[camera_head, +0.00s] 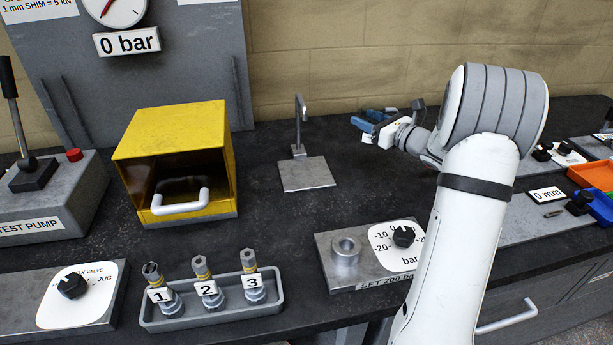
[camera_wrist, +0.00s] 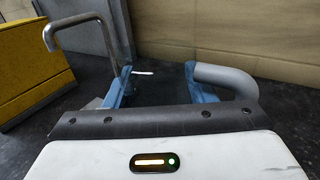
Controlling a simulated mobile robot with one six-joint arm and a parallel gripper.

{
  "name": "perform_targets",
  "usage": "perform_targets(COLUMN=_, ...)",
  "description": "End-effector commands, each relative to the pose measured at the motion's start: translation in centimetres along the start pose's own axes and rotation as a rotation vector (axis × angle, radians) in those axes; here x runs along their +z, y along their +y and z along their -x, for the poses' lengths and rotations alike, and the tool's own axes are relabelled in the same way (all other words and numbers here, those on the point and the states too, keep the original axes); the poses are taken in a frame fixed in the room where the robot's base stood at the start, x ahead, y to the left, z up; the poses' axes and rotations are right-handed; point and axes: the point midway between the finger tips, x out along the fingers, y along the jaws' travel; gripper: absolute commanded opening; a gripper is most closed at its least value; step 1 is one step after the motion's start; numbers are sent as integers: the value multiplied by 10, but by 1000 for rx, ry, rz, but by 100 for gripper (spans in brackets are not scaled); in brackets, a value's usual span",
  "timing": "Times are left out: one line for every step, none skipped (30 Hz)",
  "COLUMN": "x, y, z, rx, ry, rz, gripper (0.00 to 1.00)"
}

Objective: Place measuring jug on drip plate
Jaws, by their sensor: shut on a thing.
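The drip plate (camera_head: 306,174) is a bare grey square plate under a bent metal spout (camera_head: 299,125). My gripper (camera_head: 368,122) is behind and to the right of the plate, above the bench in the head view. Its blue fingers (camera_wrist: 158,88) also show in the wrist view, closed on the measuring jug. The jug's thick grey curved handle (camera_wrist: 230,78) shows beside the right finger. The jug's body looks clear and is hard to make out. The spout (camera_wrist: 62,45) stands to the left in the wrist view.
A yellow open-fronted box (camera_head: 180,150) with a white handle stands left of the plate. A tray (camera_head: 212,316) of numbered fittings and a gauge-setting block (camera_head: 345,270) are in front. Orange and blue bins (camera_head: 592,175) are at the right. Bench around the plate is clear.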

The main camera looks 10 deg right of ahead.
Motion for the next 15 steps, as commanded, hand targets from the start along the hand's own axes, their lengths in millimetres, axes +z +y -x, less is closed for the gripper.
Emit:
perform_targets(x=-13, y=-1, z=1, rx=-2, ry=0, rz=0, gripper=26)
perform_targets(x=-18, y=-1, z=1, rx=-3, ry=0, rz=0, gripper=26)
perform_targets(x=-23, y=-2, z=2, rx=-4, ry=0, rz=0, gripper=26)
perform_targets(x=-26, y=-2, z=2, rx=-5, ry=0, rz=0, gripper=26)
perform_targets(x=-30, y=-2, z=2, rx=-5, ry=0, rz=0, gripper=26)
perform_targets(x=-35, y=-2, z=2, rx=-6, ry=0, rz=0, gripper=26)
perform_targets(x=-38, y=-3, z=3, rx=-6, ry=0, rz=0, gripper=26)
perform_targets(x=-40, y=-3, z=3, rx=-6, ry=0, rz=0, gripper=26)
perform_targets(x=-44, y=-3, z=3, rx=-7, ry=0, rz=0, gripper=26)
perform_targets(x=-45, y=-3, z=3, rx=-7, ry=0, rz=0, gripper=26)
perform_targets(x=-46, y=-2, z=3, rx=-7, ry=0, rz=0, gripper=26)
perform_targets(x=-47, y=-1, z=2, rx=-6, ry=0, rz=0, gripper=26)
perform_targets(x=-46, y=2, z=0, rx=-6, ry=-1, rz=0, gripper=26)
perform_targets(x=-46, y=5, z=-2, rx=-5, ry=-1, rz=0, gripper=26)
perform_targets(x=-46, y=12, z=-6, rx=-4, ry=0, rz=0, gripper=26)
